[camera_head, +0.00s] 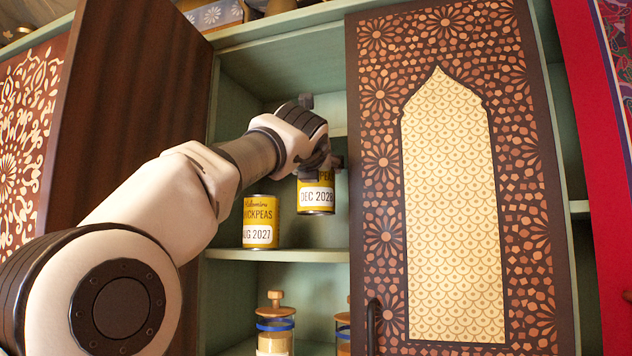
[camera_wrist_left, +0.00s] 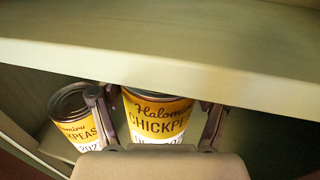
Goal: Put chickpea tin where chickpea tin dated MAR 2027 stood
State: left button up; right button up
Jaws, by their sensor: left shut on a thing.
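A yellow chickpea tin with a white label reading DEC 2028 (camera_head: 316,198) is held by my left gripper (camera_head: 322,158) above the shelf, its base clear of the board. In the left wrist view the held tin (camera_wrist_left: 157,118) is between the two fingers (camera_wrist_left: 160,120), and its date is mostly hidden. Another chickpea tin, dated AUG 2027 (camera_head: 261,222), stands upright on the shelf left of and below it; it also shows in the left wrist view (camera_wrist_left: 75,118). I can read no MAR 2027 date. My right gripper is not in view.
The green cupboard shelf (camera_head: 305,256) has bare room right of the AUG 2027 tin. A patterned door (camera_head: 448,200) covers the right side. An open dark door (camera_head: 130,90) stands left. A wood-lidded jar (camera_head: 275,328) is below. A board edge (camera_wrist_left: 160,65) crosses above the tins.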

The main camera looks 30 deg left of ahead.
aim_at(316, 214)
pick_arm(q)
jog(key=shift+s+d+f, duration=0.1)
jog(key=shift+s+f, duration=0.05)
jog(key=shift+f, duration=0.4)
jog(key=shift+s+d+f, duration=0.1)
jog(key=shift+s+f, duration=0.05)
jog(key=shift+f, duration=0.35)
jog(key=shift+a+f, duration=0.1)
jog(key=shift+f, duration=0.25)
notch_tip(316, 214, down, 3)
jog(key=shift+w+a+f+b, duration=0.1)
jog(key=shift+w+b, duration=0.05)
jog(key=shift+b, duration=0.55)
jog(key=shift+f+p, duration=0.15)
jog(key=shift+p, duration=0.15)
jog(key=shift+w+f, duration=0.15)
jog(key=shift+f, duration=0.2)
jog(key=o, duration=1.3)
